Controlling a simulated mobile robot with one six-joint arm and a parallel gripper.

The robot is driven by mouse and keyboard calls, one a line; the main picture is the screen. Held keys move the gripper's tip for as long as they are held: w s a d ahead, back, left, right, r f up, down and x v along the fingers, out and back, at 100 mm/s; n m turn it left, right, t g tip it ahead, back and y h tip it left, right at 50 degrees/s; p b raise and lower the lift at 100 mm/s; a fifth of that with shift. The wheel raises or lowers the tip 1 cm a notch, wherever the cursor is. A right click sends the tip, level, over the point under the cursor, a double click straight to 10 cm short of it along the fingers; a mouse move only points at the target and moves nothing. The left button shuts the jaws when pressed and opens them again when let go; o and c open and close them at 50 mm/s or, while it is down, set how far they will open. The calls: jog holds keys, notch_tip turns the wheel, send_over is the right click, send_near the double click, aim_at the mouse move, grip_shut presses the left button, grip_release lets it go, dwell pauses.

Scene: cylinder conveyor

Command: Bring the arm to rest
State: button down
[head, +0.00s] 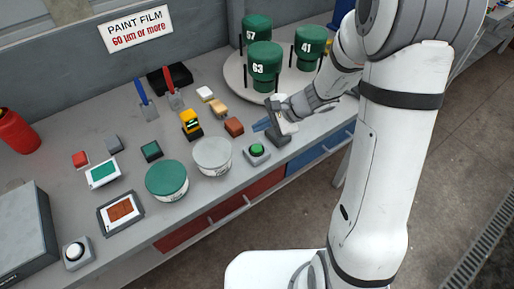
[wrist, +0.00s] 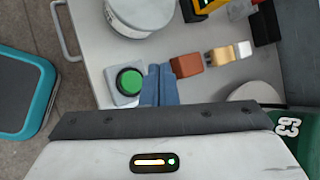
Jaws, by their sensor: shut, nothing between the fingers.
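My arm reaches in from the right in the head view. My gripper (head: 262,126) is above the front part of the bench (head: 215,195), near a green push button (head: 257,150). In the wrist view the blue fingers of my gripper (wrist: 160,70) are together with nothing between them. They appear beside the green button (wrist: 130,81). I cannot tell their exact height above the bench.
Green cylinders marked 57 (head: 257,36), 63 (head: 265,66) and 41 (head: 310,42) stand on a round turntable (head: 236,84) behind my gripper. A green-lidded tub (head: 167,177) and a grey-lidded tub (head: 212,155) stand left. Several small blocks lie nearby.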

dwell(0.3)
jog(key=s+d+r+n+h, duration=0.4)
jog(key=s+d+r+n, duration=0.2)
jog(key=s, duration=0.3)
jog(key=s+d+r+n+t+h, duration=0.1)
jog(key=s+d+r+n+h, duration=0.4)
jog(key=s, duration=0.5)
notch_tip(320, 180, up, 3)
jog(key=shift+s+d+r+n, duration=0.25)
jog(key=shift+d+n, duration=0.15)
jog(key=shift+d, duration=0.55)
jog(key=shift+a, duration=0.1)
